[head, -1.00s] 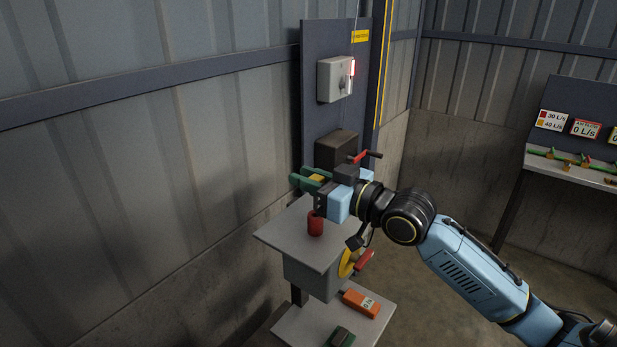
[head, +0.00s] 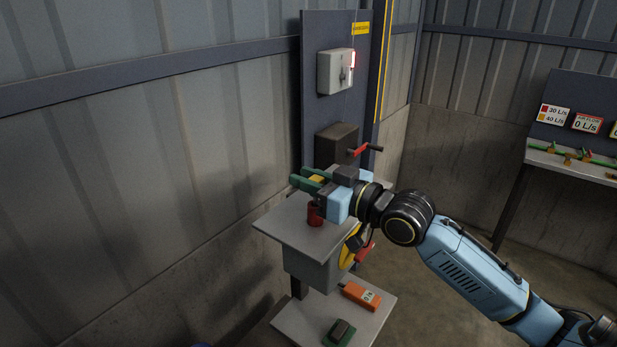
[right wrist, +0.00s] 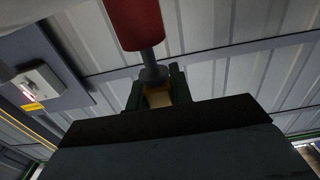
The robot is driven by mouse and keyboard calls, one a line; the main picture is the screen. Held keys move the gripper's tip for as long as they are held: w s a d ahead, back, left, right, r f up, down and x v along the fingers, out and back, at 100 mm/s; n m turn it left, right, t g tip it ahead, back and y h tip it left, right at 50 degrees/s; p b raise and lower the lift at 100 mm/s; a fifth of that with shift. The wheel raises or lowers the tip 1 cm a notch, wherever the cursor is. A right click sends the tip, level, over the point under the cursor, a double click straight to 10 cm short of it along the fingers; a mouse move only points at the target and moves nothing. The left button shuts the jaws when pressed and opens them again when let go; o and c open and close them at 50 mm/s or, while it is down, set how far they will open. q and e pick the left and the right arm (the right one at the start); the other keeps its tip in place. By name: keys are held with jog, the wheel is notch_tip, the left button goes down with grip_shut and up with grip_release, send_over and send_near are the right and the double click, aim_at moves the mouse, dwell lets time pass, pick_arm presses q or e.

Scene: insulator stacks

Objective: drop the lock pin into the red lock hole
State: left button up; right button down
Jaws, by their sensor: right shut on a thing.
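My left gripper is not in view.
A dark panel (head: 317,110) behind carries a grey switch box (head: 331,72) and a dark box (head: 336,146) with a red-handled crank (head: 362,150). A lower shelf (head: 300,325) holds an orange device (head: 360,295) and a green-black block (head: 339,333). A gauge bench (head: 575,165) stands right.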

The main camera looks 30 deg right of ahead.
jog(key=shift+f+b, duration=0.7)
jog(key=shift+f, duration=0.5)
jog(key=c, duration=1.2)
grip_release()
jog(key=shift+o, duration=0.2)
jog(key=shift+s+d, duration=0.25)
jog(key=shift+s, duration=0.35)
jog(key=b+v, duration=0.2)
jog(key=v, duration=1)
